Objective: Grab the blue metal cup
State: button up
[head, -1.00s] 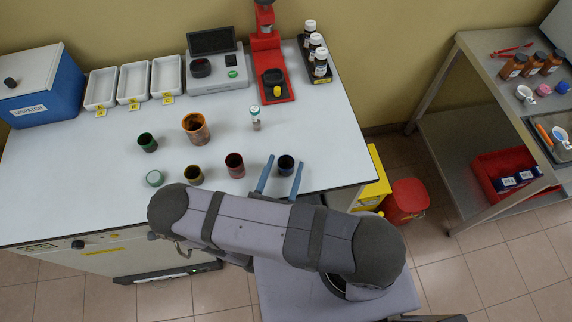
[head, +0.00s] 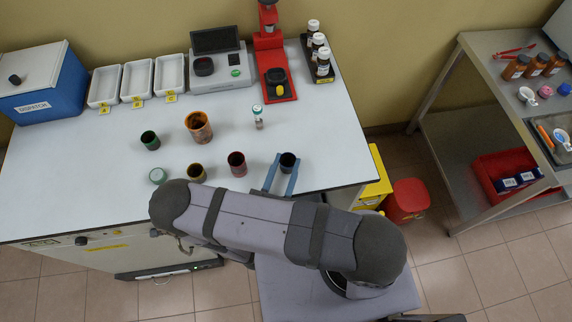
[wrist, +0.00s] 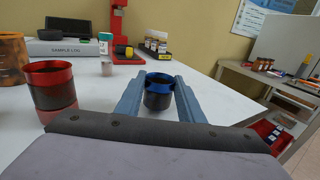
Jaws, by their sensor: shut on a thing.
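The blue metal cup (wrist: 159,92) stands upright near the right front edge of the white table, dark inside with a blue rim. In the head view the blue cup (head: 288,161) sits between the fingertips of my gripper (head: 281,164). My gripper also shows in the wrist view (wrist: 158,88), with one blue finger on each side of the cup, shut on it. The cup's base appears to be at the table surface; I cannot tell whether it is lifted.
A red cup (head: 237,164), a yellow-brown cup (head: 196,173), a green cup (head: 150,140) and a larger orange cup (head: 199,127) stand to the left. A small vial (head: 258,117) stands behind. The tabletop (head: 325,120) right of the vial is clear.

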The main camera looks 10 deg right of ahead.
aim_at(285, 167)
notch_tip(285, 167, up, 9)
jog(key=p, duration=0.7)
